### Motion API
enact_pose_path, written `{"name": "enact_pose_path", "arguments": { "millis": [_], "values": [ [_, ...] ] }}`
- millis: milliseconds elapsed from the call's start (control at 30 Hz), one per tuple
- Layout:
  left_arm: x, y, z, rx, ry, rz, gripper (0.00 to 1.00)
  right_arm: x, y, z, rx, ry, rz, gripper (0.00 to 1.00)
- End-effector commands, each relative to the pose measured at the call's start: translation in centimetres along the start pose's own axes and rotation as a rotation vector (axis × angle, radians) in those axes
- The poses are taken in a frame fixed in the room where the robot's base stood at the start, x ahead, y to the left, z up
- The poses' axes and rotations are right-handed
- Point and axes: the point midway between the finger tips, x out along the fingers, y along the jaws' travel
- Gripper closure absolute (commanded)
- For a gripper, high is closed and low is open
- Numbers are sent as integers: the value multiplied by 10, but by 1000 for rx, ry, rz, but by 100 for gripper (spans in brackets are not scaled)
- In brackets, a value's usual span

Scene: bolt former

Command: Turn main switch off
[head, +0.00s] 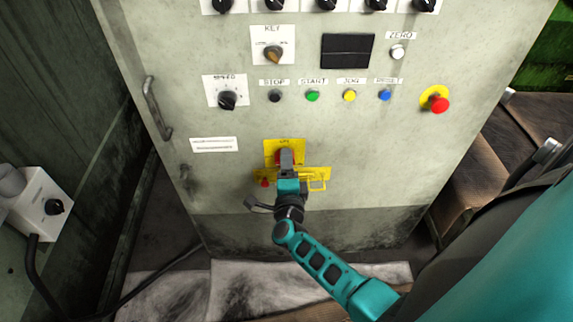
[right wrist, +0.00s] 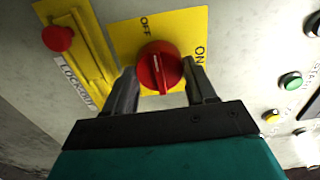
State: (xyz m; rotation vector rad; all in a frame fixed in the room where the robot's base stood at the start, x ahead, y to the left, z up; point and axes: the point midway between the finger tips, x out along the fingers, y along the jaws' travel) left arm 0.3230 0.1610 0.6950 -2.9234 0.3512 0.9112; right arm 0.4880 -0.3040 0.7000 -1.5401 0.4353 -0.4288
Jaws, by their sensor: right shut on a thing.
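The main switch is a red round knob (right wrist: 160,68) on a yellow plate (right wrist: 120,35) marked OFF and ON, low on the cabinet front. In the head view the plate (head: 270,147) shows above a yellow lockout bar (head: 318,174), and the knob is mostly hidden by my gripper. My right gripper (head: 286,155) is at the knob, one finger on each side, and is shut on it. In the right wrist view the knob's raised grip slants between OFF and the fingers; its exact setting is hard to tell. My left gripper is not in view.
Above the switch the grey cabinet (head: 370,220) carries a row of coloured buttons, a key switch (head: 273,53) and a red emergency button (head: 440,103). A metal handle (head: 155,108) sticks out at the left. A red lockout knob (right wrist: 57,38) is close beside the gripper.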

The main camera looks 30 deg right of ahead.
Motion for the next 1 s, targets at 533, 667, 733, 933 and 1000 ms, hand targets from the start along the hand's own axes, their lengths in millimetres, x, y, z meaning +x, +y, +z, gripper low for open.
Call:
{"name": "enact_pose_path", "arguments": {
  "millis": [533, 667, 733, 933, 1000],
  "values": [
    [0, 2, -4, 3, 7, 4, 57, 0, 0, 0, -4, -1, 0, 21],
    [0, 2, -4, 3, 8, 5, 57, 0, 0, 0, -3, -1, 0, 20],
    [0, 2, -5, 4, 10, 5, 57, 0, 0, 0, -3, -1, -1, 20],
    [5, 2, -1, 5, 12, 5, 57, 0, 3, 0, 71, -1, -1, 20],
    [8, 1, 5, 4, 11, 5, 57, 0, 4, 0, 149, -2, -3, 20]
  ]
}}
